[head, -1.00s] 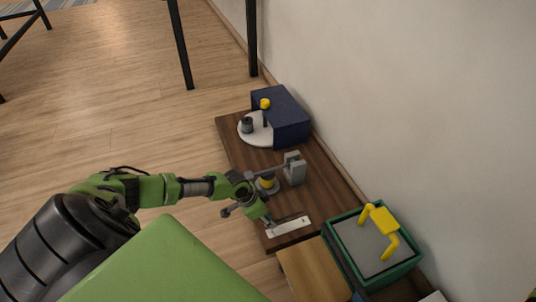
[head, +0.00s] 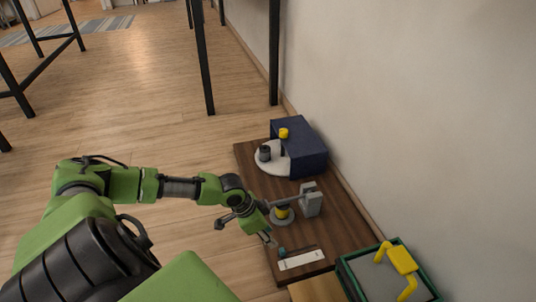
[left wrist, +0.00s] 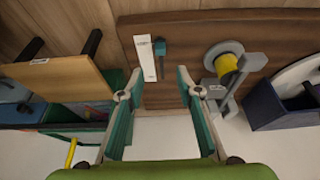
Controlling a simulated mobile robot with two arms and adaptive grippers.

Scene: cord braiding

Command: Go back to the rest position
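My left gripper (head: 270,240) hangs above the near part of the low dark wood table (head: 340,222). In the left wrist view its two teal fingers (left wrist: 158,85) are spread wide with nothing between them. A white strip (head: 301,260) lies on the table just beyond the fingertips, and it also shows in the left wrist view (left wrist: 145,57). A small teal-ended dark tool (left wrist: 160,50) lies beside it, apart from the fingers. A yellow spool (head: 282,211) sits on a grey stand (head: 311,199). My right gripper is in neither view.
A blue box (head: 305,142) and a white disc (head: 272,160) with a dark spool stand at the table's far end. A green bin (head: 347,277) with a yellow handle (head: 402,260) is at the near right. A wall bounds the right; open floor lies left.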

